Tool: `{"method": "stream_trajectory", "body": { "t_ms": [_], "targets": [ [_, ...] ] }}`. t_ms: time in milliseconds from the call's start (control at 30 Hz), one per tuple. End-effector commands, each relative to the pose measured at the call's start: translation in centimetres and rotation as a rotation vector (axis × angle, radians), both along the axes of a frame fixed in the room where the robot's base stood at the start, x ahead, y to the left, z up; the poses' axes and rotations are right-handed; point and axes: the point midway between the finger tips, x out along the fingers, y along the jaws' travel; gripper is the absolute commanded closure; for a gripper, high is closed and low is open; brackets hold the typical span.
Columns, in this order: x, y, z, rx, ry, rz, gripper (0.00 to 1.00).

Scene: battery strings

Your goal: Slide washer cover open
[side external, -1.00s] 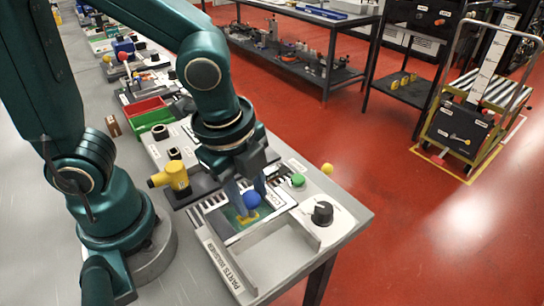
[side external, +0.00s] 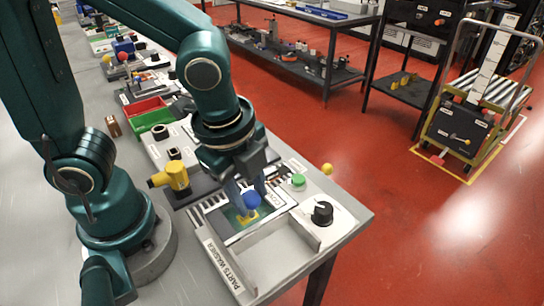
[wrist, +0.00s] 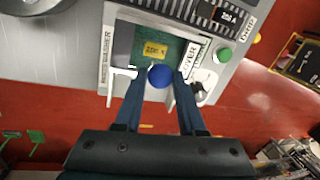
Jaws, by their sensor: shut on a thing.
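The parts washer (side external: 222,262) is a pale open-topped box at the front end of the bench. A blue ball knob (side external: 251,200) stands over its green area, which bears a yellow tag; this area also shows in the wrist view (wrist: 178,48). A white strip marked COVER (wrist: 190,62) lies along the right of the green area there. My gripper (side external: 252,188) points down at the blue knob, with its fingers around it. In the wrist view the knob (wrist: 160,76) sits between the fingertips. The exact contact and the cover's edges are partly hidden.
A green button (side external: 298,182), a black dial (side external: 322,212) and a yellow ball (side external: 327,169) are to the right, by the bench edge. Red and green bins (side external: 150,112) stand further back. The washer's front section is empty.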

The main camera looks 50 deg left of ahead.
Motion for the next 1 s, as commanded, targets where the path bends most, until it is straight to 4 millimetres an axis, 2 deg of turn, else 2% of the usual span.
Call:
{"method": "stream_trajectory", "body": {
  "t_ms": [533, 667, 1000],
  "targets": [
    [0.2, -0.4, 0.1, 0.000, -0.006, -0.002, 1.00],
    [0.2, -2.0, 0.1, -0.002, -0.006, -0.010, 1.00],
    [0.2, -7.5, 0.1, -0.004, -0.006, -0.008, 1.00]
  ]
}}
